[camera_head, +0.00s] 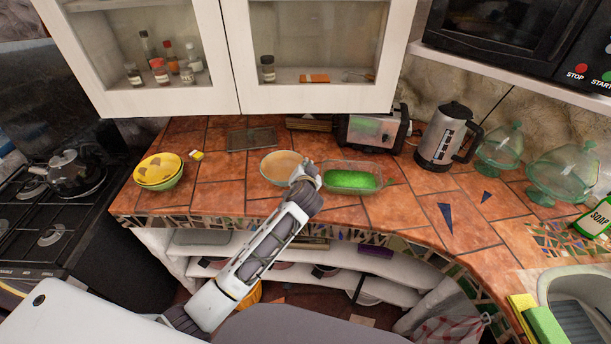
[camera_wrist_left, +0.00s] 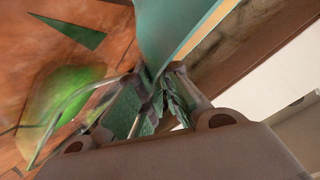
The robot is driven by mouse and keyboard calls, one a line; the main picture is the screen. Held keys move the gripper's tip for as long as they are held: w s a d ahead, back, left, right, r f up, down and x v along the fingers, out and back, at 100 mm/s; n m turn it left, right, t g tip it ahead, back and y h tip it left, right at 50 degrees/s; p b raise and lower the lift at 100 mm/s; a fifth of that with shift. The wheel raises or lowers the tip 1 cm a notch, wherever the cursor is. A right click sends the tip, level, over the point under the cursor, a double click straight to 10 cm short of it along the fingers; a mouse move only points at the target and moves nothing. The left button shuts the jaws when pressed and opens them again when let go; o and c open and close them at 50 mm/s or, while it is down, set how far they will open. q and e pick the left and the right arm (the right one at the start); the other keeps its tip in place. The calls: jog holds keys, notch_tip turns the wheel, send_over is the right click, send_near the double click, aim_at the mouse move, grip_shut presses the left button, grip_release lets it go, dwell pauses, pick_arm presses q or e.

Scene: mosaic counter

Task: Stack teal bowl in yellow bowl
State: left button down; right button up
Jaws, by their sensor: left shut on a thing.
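A bowl with a pale teal rim and tan inside (camera_head: 281,166) is at the middle of the counter. Its teal wall (camera_wrist_left: 172,30) fills the top middle of the left wrist view. My left gripper (camera_head: 303,172) is shut on the right side of this bowl; its fingers (camera_wrist_left: 158,98) meet at the wall. I cannot tell whether the bowl is lifted off the tiles. A yellow bowl (camera_head: 158,167) with dark spots is at the counter's left end, sitting in a light green bowl (camera_head: 165,184). My right gripper is not in view.
A glass dish with green contents (camera_head: 350,180) is close to the right of my left gripper. A toaster (camera_head: 372,133), a kettle (camera_head: 443,135) and glass jars (camera_head: 501,150) stand further right. Bare tiles (camera_head: 222,170) lie between the two bowl spots.

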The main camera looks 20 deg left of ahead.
pick_arm(q)
jog(key=shift+f, duration=1.8)
jog(key=shift+f, duration=0.1)
jog(key=c, duration=1.6)
grip_release()
jog(key=shift+v, duration=0.9)
jog(key=shift+b+v, duration=0.55)
jog(key=shift+v, duration=4.6)
jog(key=shift+d, duration=0.1)
